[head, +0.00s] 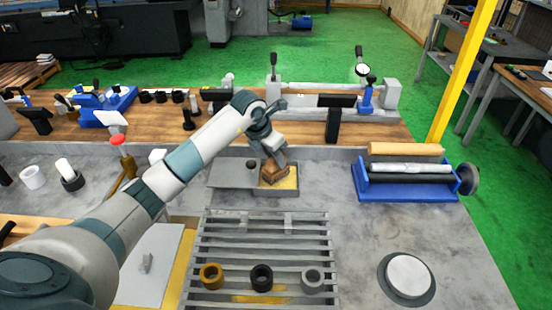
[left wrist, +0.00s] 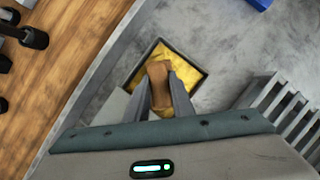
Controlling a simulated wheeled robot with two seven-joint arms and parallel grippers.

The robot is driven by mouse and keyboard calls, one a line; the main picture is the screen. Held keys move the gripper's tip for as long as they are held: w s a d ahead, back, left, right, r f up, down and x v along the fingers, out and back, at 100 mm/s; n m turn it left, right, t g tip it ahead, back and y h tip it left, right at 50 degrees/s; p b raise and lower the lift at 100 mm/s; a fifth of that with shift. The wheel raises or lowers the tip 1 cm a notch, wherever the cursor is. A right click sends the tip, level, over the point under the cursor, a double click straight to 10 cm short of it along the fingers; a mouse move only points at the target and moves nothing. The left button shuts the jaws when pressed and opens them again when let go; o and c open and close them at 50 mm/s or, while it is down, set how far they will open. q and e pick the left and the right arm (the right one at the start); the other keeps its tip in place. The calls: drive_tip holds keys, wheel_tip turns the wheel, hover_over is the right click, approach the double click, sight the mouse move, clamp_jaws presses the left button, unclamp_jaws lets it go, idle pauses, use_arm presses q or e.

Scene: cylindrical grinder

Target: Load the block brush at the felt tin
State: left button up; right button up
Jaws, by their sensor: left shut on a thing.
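My left gripper (head: 275,160) is shut on the brown block brush (head: 273,173). The brush is over the felt tin (head: 291,185), a shallow dark-rimmed box with a yellow inside. In the left wrist view, the brush (left wrist: 159,84) sits between the two fingers of the gripper (left wrist: 160,92), above the yellow pad of the tin (left wrist: 189,67). I cannot tell whether the brush touches the pad. A grey lid or plate (head: 230,174) lies at the left of the tin. My right gripper is not in view.
A slatted rack (head: 262,247) stands in front of the tin, with several rings on it. A blue roller stand (head: 405,188) is at the right. A round disc (head: 408,276) lies at the front right. A wooden shelf with tools (head: 240,131) runs behind. Grey bench is clear between tin and roller stand.

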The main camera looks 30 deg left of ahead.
use_arm(q)
drive_tip(key=shift+f+b, duration=0.45)
idle(2.1)
drive_tip(key=shift+r+p, duration=0.45)
drive_tip(key=shift+r, duration=0.4)
drive_tip(key=shift+r+p, duration=1.2)
drive_tip(key=shift+r, duration=1.55)
drive_tip(key=shift+f, duration=0.1)
